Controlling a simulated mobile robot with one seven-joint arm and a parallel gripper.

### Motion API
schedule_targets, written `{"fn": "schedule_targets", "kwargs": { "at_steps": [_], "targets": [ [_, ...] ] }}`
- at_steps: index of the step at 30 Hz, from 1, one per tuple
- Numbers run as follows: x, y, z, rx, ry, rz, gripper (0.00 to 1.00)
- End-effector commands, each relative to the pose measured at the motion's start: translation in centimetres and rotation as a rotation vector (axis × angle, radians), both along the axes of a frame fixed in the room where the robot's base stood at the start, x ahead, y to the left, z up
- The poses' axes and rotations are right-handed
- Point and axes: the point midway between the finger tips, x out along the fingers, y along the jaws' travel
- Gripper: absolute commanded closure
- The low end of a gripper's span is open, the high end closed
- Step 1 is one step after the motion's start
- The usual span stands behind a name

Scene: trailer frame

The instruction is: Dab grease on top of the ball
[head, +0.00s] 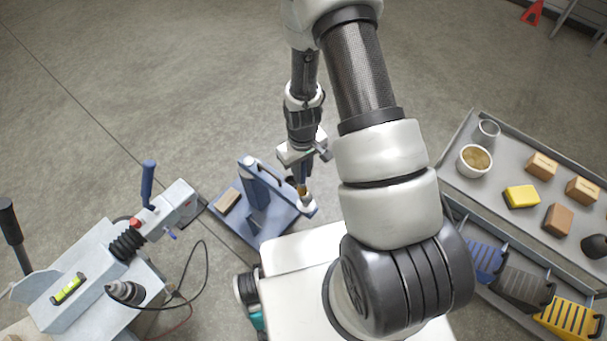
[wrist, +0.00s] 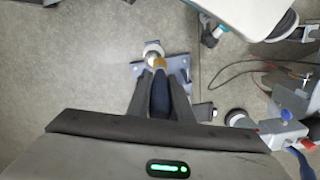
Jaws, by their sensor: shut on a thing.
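My gripper (head: 303,162) is shut on a brush with a dark blue handle, which also shows between the fingers in the wrist view (wrist: 160,97). The brush points down, and its amber tip (wrist: 158,63) is over a blue stand (wrist: 180,68). A pale round ball (wrist: 153,48) shows just beyond the tip in the wrist view. The tip overlaps the ball's near edge there; I cannot tell whether they touch. In the head view the tip is above the end of the blue stand's arm (head: 265,190), and the ball is not clear.
A trailer coupler (head: 150,225) with a blue lever stands to the left, with cables on the floor beside it. A grey cart (head: 452,185) on the right holds a white bowl of brown grease (head: 475,161), a metal cup (head: 487,131) and several blocks.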

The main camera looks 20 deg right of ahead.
Motion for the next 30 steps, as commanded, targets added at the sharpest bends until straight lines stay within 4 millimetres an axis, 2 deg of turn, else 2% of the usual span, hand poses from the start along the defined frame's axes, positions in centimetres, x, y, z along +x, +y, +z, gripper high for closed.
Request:
{"fn": "schedule_targets", "kwargs": {
  "at_steps": [3, 12, 30],
  "targets": [
    [0.3, 0.1, 1.4, 0.0, -0.001, 0.0, 1.0],
    [1.0, 0.2, 3.7, 0.0, -0.001, 0.0, 1.0],
    [1.0, 0.2, 3.8, 0.0, 0.0, 0.0, 1.0]
  ]
}}
